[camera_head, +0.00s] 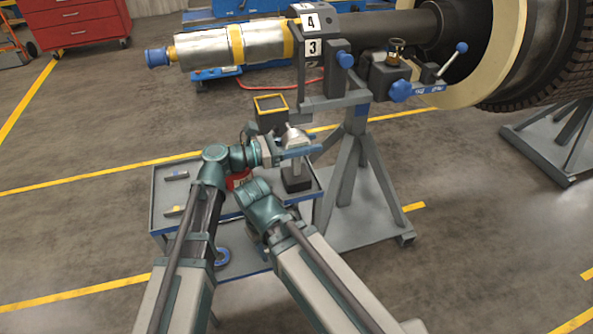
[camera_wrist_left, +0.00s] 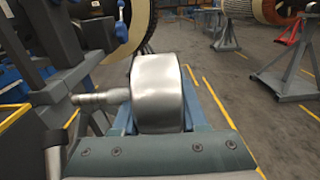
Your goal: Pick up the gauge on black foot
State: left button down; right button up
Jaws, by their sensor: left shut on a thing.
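The gauge (camera_head: 293,136) has a silver body above a black foot (camera_head: 297,181), at the right part of the cart in the head view. My left gripper (camera_head: 298,148) has its blue fingers shut around the gauge. In the left wrist view the round silver gauge body (camera_wrist_left: 157,92) sits between the fingers, with a short stem pointing left. The foot is hidden there. I cannot tell whether the foot touches the cart. My right arm reaches in below the left one, and its gripper fingers are hidden.
The grey cart (camera_head: 162,222) with blue edges holds small items on its left side. The rotor stand (camera_head: 355,150) rises just right of the gauge, with a blue-knobbed clamp above. A dark yellow-rimmed box (camera_head: 270,112) is behind.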

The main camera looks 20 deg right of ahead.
pick_arm(q)
jog(key=shift+r, duration=0.1)
notch_tip(320, 180, up, 10)
jog(key=p, duration=1)
jog(key=shift+d, duration=0.15)
